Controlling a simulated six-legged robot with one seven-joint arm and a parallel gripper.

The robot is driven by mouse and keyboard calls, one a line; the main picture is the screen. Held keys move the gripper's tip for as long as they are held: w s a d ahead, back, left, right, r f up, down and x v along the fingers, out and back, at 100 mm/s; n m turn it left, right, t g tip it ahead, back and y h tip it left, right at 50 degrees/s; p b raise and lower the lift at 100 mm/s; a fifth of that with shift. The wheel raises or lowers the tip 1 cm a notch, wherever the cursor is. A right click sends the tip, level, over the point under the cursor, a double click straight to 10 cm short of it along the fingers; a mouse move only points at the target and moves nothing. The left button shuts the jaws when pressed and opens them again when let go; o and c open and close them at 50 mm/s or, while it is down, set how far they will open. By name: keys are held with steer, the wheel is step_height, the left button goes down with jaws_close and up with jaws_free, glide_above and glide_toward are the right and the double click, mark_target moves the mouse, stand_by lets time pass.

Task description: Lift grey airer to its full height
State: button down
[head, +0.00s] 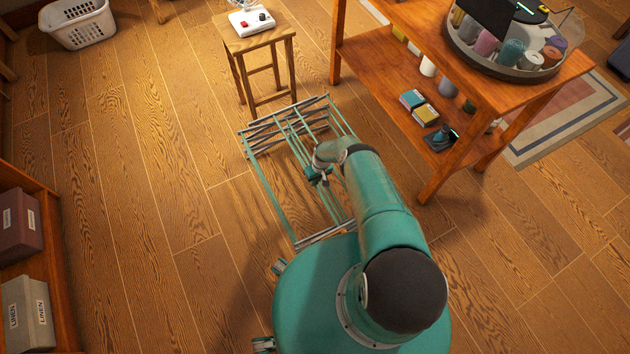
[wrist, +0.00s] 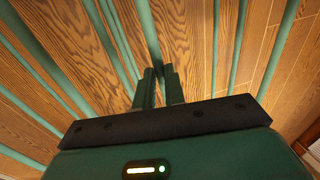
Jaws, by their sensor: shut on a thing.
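The airer (head: 262,191) is a low frame of thin rails on the wooden floor, just in front of my body. Its rails look teal-green here, with grey crossed slats at its far end. My gripper (head: 318,177) is down among the rails near the middle of the frame. In the wrist view, my gripper's two fingers (wrist: 160,86) are closed around one green rail of the airer (wrist: 153,32). Other rails run past on both sides. The exact contact between fingers and rail is small and partly hidden by the fingers.
A wooden stool (head: 259,45) with a white device stands just beyond the airer. A wooden table (head: 450,85) with a lower shelf is close on the right. A white basket (head: 84,30) is far left, and a shelf (head: 52,255) with boxes is at left. Floor left of the airer is clear.

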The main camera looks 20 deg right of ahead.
step_height(320, 180, up, 78)
steer(key=shift+f, duration=0.25)
steer(key=shift+w+a, duration=0.1)
steer(key=c, duration=1.5)
jaws_free()
steer(key=shift+f, duration=0.1)
steer(key=d+r, duration=0.1)
steer(key=r, duration=0.3)
steer(key=d+r, duration=0.1)
steer(key=r, duration=0.8)
steer(key=shift+w+d+r, duration=0.2)
steer(key=shift+d+r, duration=0.1)
steer(key=shift+d, duration=0.1)
